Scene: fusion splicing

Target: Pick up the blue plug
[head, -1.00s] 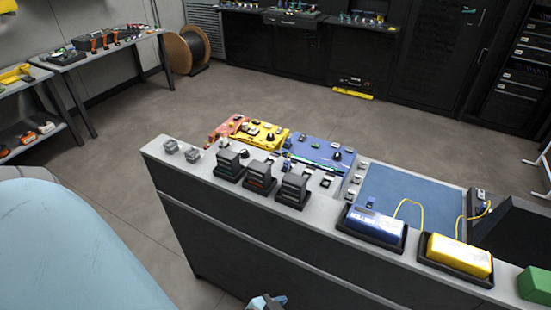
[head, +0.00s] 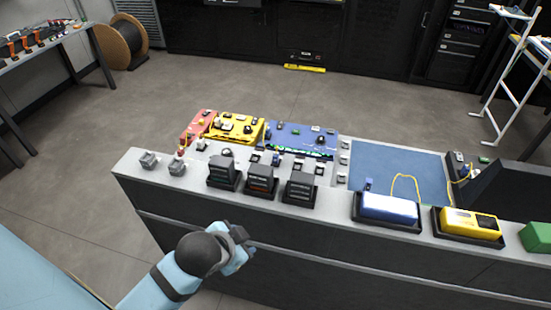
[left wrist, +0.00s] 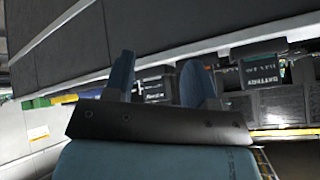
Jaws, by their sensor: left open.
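A small blue piece (head: 368,184) stands at the front left corner of the blue mat, just behind the blue-and-white box; it may be the blue plug, but it is too small to be sure. My left gripper (head: 243,240) is in front of the bench's front face, below the black boxes and apart from the small blue piece. In the left wrist view my left gripper (left wrist: 158,82) has its two blue fingers spread apart with nothing seen between them. My right gripper is not in view.
The bench carries several black boxes (head: 261,181), a blue-and-white box (head: 388,208), a yellow box (head: 469,224) and a green block (head: 537,237) along its front. Red, yellow (head: 236,128) and blue (head: 301,137) panels stand behind. The blue mat (head: 400,168) is mostly clear.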

